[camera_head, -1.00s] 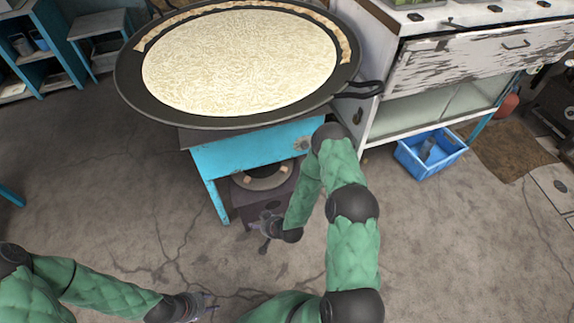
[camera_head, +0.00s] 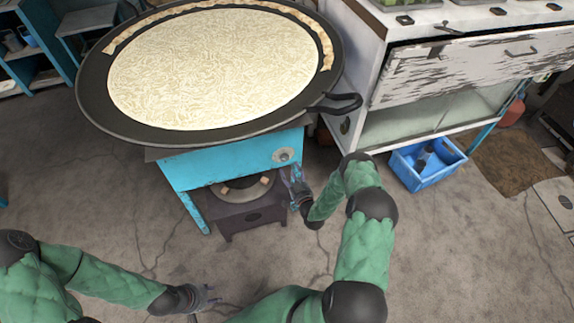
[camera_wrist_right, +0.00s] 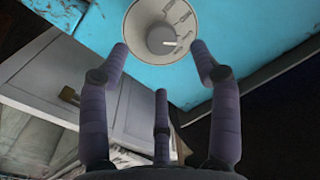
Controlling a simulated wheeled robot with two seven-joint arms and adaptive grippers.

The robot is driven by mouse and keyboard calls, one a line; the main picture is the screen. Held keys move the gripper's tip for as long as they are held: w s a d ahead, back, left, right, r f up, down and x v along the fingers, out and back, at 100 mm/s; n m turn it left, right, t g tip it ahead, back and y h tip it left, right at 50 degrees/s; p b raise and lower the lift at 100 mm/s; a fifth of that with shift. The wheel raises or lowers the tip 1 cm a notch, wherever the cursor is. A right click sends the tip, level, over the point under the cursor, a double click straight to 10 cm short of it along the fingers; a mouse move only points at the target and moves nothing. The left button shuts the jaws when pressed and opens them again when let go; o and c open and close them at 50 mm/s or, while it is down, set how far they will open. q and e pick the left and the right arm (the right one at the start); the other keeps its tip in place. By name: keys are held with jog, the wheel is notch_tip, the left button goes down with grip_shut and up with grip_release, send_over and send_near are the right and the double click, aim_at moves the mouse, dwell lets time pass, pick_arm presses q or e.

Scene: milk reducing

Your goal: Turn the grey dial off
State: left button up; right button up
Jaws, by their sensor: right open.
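The grey dial (camera_head: 283,155) sits on the right end of the blue stand's front panel (camera_head: 225,162), below the big pan. In the right wrist view the round dial (camera_wrist_right: 163,28) shows at the top middle, with a small light pointer on its face. My right gripper (camera_head: 291,175) is just below and in front of the dial. In the right wrist view its fingers (camera_wrist_right: 160,58) are spread open and empty, with the dial beyond and between the tips. No contact is visible. My left gripper (camera_head: 206,296) is low at the bottom of the head view, away from the stand, too small to judge.
A wide black pan (camera_head: 92,95) of white liquid tops the stand, its handle (camera_head: 340,103) jutting right above the dial. A dark burner box (camera_head: 245,214) is underneath. A white cabinet (camera_head: 400,125) and a blue crate (camera_head: 427,165) stand right. The front floor is clear.

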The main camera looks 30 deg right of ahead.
aim_at(285, 160)
jog(key=shift+w+d+b, duration=0.2)
jog(key=shift+w+b, duration=0.15)
jog(key=shift+w, duration=0.95)
jog(key=shift+w+d+b, duration=0.2)
jog(key=shift+w+b, duration=0.1)
jog(key=shift+w, duration=1)
jog(key=c, duration=1.1)
